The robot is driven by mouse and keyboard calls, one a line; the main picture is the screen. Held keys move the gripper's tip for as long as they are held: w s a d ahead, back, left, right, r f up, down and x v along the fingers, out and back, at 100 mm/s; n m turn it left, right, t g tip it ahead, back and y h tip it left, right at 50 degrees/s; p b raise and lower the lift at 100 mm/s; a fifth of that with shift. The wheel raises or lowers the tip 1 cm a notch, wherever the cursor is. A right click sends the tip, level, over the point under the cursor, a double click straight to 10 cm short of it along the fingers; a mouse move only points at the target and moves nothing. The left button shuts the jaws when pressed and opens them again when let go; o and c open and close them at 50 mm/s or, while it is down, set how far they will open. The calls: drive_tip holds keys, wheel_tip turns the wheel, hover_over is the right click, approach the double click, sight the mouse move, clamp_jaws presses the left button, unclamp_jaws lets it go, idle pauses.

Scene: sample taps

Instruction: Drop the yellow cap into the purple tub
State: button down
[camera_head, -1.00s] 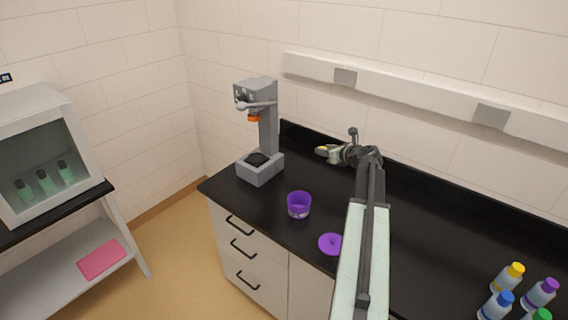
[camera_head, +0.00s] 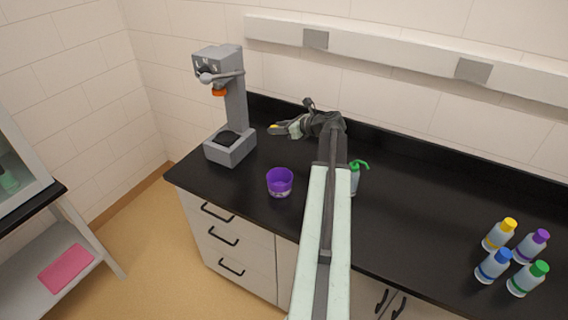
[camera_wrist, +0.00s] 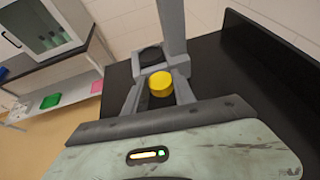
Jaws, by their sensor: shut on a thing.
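My gripper (camera_head: 276,129) is shut on the yellow cap (camera_wrist: 160,80). The cap sits between the finger ends in the wrist view, and only a small yellow bit (camera_head: 271,127) shows in the head view. The purple tub (camera_head: 280,184) stands upright on the black counter near its front edge, with its open top facing up. In the head view my gripper appears behind the tub, toward the wall. The tub is not visible in the wrist view.
A grey stand machine (camera_head: 229,146) stands left of my gripper; its base (camera_wrist: 150,56) shows ahead in the wrist view. A green-topped bottle (camera_head: 355,180) is partly hidden by my arm. Several capped bottles (camera_head: 511,256) stand at the right. The counter between is clear.

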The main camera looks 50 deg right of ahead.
drive_tip(key=s+a+f+n+g+y+b, duration=0.1)
drive_tip(key=s+a+f+n+y+b, duration=0.35)
drive_tip(key=s+f, duration=0.3)
drive_tip(key=b, duration=0.6)
approach(271, 171)
drive_tip(key=shift+y, duration=0.25)
drive_tip(key=x, duration=0.4)
drive_tip(key=shift+w, duration=0.2)
drive_tip(key=shift+r, duration=0.15)
drive_tip(key=c, duration=0.9)
unclamp_jaws()
drive_tip(key=shift+c, duration=0.2)
